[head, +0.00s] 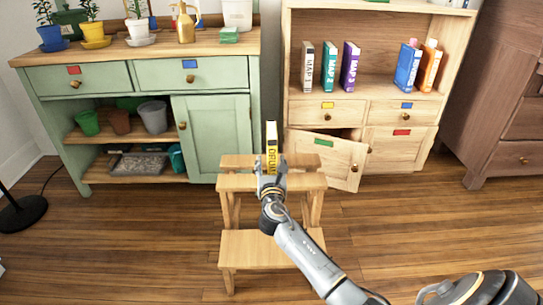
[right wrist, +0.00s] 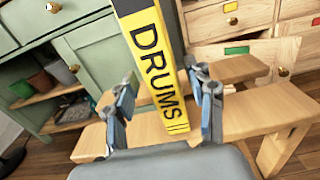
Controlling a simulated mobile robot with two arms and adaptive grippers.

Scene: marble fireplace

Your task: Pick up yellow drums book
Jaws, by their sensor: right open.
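The yellow drums book (head: 271,150) stands upright on the top of a small wooden step stool (head: 240,183), its spine with black lettering facing me. It also shows in the right wrist view (right wrist: 158,75), where its lower spine lies between the fingers. My right gripper (head: 271,165) is open, with one finger on each side of the book. In the right wrist view my right gripper (right wrist: 163,105) shows gaps between both fingers and the book. The gripper hides the book's lower part in the head view. My left gripper is not in view.
A green cabinet (head: 215,135) with plants on top stands at the left. A wooden bookcase (head: 365,95) holds several books, and its lower left door (head: 325,160) is ajar. A brown cabinet (head: 495,120) is at the right. Wooden floor (head: 400,240) is clear there.

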